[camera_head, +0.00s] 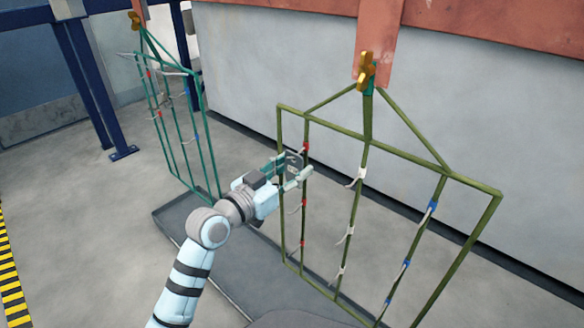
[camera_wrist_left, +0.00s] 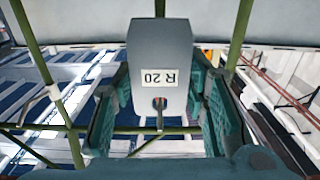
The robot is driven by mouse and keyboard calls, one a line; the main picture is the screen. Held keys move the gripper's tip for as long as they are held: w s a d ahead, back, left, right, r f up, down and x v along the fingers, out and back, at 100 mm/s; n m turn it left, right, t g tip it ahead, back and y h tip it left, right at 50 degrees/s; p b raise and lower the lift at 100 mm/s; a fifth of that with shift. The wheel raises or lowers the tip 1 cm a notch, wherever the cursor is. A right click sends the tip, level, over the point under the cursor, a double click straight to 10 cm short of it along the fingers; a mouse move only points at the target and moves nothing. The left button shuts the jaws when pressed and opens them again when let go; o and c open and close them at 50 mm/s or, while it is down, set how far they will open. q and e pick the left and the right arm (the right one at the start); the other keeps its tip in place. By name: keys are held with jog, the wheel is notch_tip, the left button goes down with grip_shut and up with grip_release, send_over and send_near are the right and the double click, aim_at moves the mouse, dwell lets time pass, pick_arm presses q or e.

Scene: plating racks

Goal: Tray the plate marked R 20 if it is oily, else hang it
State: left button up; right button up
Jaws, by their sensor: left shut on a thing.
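The grey plate (camera_wrist_left: 165,45) carries a white label reading R 20, upside down in the left wrist view. Its visible face looks plain grey; I see no clear oily sheen. A hole near its lower edge has a thin pin or hook at it; I cannot tell whether the plate hangs there. My left gripper (camera_head: 294,167) is shut on the plate, at the left side of the near olive-green rack (camera_head: 407,155); it also shows in the left wrist view (camera_wrist_left: 162,112). In the head view the plate is mostly hidden by the fingers. My right gripper is out of view.
The near rack has red, white and blue marked hooks on its uprights. A teal-green rack (camera_head: 204,148) hangs behind, at the left. A dark shallow tray (camera_head: 172,222) lies on the floor under the racks. A blue post (camera_head: 87,75) stands at the left.

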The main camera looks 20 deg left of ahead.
pick_arm(q)
jog(key=o, duration=1.4)
